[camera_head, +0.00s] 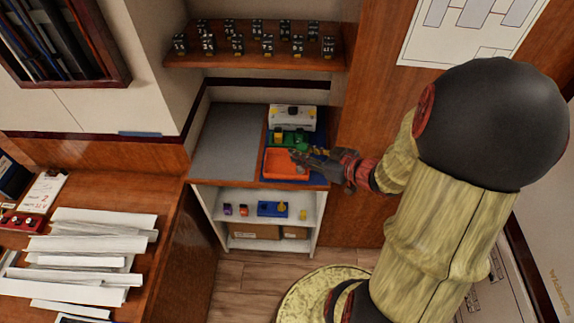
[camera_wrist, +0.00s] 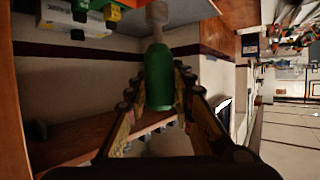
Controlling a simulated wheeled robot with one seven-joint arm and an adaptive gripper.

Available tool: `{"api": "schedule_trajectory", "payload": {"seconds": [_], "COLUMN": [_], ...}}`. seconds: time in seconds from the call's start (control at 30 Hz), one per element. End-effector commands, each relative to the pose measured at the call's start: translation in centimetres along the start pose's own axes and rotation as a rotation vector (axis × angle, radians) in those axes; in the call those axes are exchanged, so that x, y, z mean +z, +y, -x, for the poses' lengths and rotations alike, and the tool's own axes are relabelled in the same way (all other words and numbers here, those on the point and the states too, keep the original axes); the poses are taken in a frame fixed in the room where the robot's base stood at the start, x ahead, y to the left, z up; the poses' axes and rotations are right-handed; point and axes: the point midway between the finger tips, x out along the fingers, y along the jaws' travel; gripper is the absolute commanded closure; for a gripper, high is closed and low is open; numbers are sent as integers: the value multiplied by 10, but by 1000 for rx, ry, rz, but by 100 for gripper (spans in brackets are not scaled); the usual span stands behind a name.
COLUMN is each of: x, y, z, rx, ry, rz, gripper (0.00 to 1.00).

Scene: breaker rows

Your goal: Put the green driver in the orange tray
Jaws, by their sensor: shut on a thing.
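The green driver (camera_wrist: 160,80) is between my gripper's fingers in the wrist view, its green handle towards me and its pale shaft pointing to the top of the picture. My gripper (camera_wrist: 158,92) is shut on the handle. In the head view my gripper (camera_head: 300,156) reaches in from the right, over the right part of the orange tray (camera_head: 276,165). The driver cannot be made out clearly there. I cannot tell from these views whether the driver touches the tray.
A green tray (camera_head: 301,147) and a white box (camera_head: 292,113) stand behind the orange tray on a blue mat (camera_head: 265,150). The grey surface (camera_head: 224,145) to the left is clear. A shelf (camera_head: 250,58) with several small black breakers hangs above; small objects stand on the lower shelf (camera_head: 270,223).

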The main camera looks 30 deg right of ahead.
Motion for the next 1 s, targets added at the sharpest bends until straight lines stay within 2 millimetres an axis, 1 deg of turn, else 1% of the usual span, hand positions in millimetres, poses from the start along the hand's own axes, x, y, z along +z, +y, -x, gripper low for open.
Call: {"api": "schedule_trajectory", "payload": {"seconds": [0.03, 0.07, 0.17, 0.27, 0.57, 0.7, 0.83, 1.0], "x": [1, 2, 4, 7, 12, 28, 38, 42], "y": [1, 0, 1, 7, 37, 47, 54, 58], "z": [5, 7, 4, -12, -80, -107, -125, -134], "rx": [-1, -5, -11, -15, -15, -14, -12, -11], "ry": [1, 1, 1, 0, 0, -1, 0, 1], "rz": [0, 2, 5, 6, 7, 4, 5, 6], "gripper": [100, 100, 100, 100, 100, 100, 100, 100]}}
